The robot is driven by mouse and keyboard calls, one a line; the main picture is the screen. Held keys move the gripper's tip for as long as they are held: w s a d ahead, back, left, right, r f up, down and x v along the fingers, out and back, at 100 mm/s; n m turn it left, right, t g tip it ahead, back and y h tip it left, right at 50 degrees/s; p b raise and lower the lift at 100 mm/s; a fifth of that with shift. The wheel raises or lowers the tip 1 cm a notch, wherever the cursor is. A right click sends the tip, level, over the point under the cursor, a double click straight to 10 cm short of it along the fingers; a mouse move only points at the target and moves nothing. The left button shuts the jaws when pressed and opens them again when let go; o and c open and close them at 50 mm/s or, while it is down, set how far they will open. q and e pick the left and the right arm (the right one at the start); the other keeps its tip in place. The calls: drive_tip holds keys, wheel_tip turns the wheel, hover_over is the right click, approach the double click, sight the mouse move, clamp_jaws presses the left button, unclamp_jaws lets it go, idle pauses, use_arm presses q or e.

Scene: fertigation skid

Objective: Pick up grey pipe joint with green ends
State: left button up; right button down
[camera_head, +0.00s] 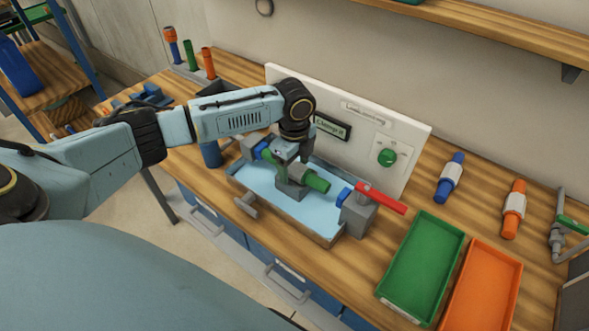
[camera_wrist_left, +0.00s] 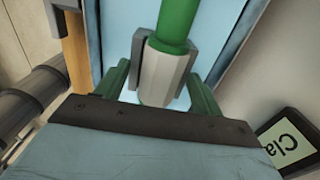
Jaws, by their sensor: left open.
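The grey pipe joint with green ends (camera_head: 317,183) lies in a grey cradle in the shallow light-blue tray (camera_head: 262,180) of the bench fixture. My left gripper (camera_head: 296,159) is over its middle and hides part of its grey body. In the left wrist view, the joint's grey body (camera_wrist_left: 163,76) and one green end (camera_wrist_left: 176,20) show. My left gripper (camera_wrist_left: 161,88) is open there, with a finger on each side of the grey body. Contact cannot be told. My right gripper is not in view.
A red-handled clamp (camera_head: 381,198) stands at the tray's right end. A white panel (camera_head: 408,145) with a green button rises behind. Green (camera_head: 425,262) and orange (camera_head: 483,290) trays lie right. Blue-ended (camera_head: 450,178) and orange-ended (camera_head: 514,209) joints lie on the bench.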

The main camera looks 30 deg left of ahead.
use_arm(q)
drive_tip(key=c, duration=1.1)
drive_tip(key=shift+r, duration=0.15)
